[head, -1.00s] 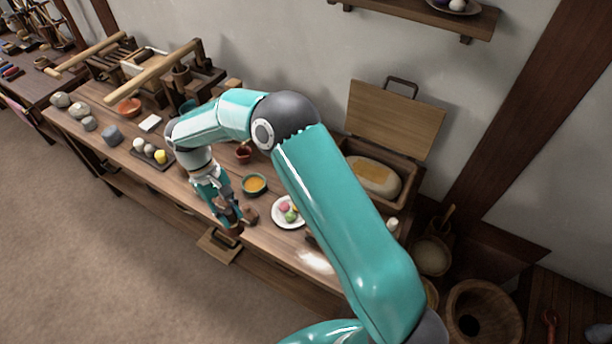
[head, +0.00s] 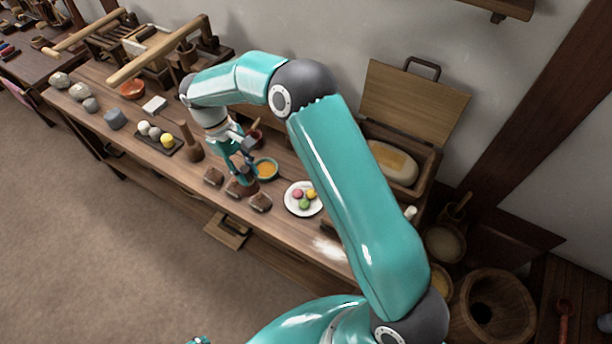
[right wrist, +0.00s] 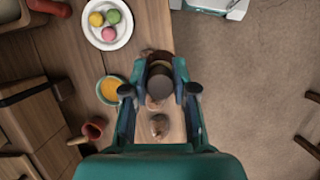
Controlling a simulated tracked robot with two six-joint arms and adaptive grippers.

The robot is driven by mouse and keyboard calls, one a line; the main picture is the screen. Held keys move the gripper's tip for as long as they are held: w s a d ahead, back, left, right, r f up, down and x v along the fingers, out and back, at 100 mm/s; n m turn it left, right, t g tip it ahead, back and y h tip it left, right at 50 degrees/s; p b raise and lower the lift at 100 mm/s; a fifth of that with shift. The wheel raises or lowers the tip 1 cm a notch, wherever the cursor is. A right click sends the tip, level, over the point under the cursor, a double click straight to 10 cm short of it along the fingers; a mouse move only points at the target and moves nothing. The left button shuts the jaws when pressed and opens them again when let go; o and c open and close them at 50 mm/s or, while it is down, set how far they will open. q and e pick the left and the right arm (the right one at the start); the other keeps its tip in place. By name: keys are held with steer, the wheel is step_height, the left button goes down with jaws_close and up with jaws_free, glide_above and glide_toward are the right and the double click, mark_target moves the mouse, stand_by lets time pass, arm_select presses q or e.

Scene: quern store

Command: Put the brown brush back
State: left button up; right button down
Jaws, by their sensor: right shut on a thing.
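My right gripper (head: 243,175) is over the front part of the worktable. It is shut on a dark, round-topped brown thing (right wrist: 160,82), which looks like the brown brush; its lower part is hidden. In the head view it is low among small brown lumps near the table's front edge, one to the left (head: 213,177) and one to the right (head: 260,202). The left lump also shows in the wrist view (right wrist: 158,126). I cannot tell whether the held thing touches the table. My left gripper does not show clearly.
A red cup (right wrist: 93,129) and an upright wooden pestle-like thing (head: 190,145) stand behind. An open wooden box (head: 425,155) is at the back right.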

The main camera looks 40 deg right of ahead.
steer(key=d+r+n+t+h+b, duration=0.2)
steer(key=d+n+b, duration=0.5)
steer(key=d, duration=0.4)
steer(key=d+r+n+t+h+b, duration=0.2)
steer(key=d+n+b, duration=0.5)
steer(key=d, duration=0.4)
steer(key=shift+n, duration=0.4)
steer(key=shift+w+a+f+b, duration=0.15)
steer(key=shift+f+b, duration=0.1)
steer(key=shift+f, duration=2.9)
steer(key=shift+w+d+f+b, duration=0.15)
steer(key=shift+f+b, duration=0.15)
steer(key=shift+f, duration=2.9)
steer(key=shift+w+a+f+b, duration=0.15)
steer(key=shift+f+b, duration=0.1)
steer(key=shift+f, duration=2.9)
steer(key=c, duration=0.9)
jaws_free()
steer(key=shift+r, duration=0.1)
steer(key=p+v, duration=0.1)
steer(key=v, duration=1.1)
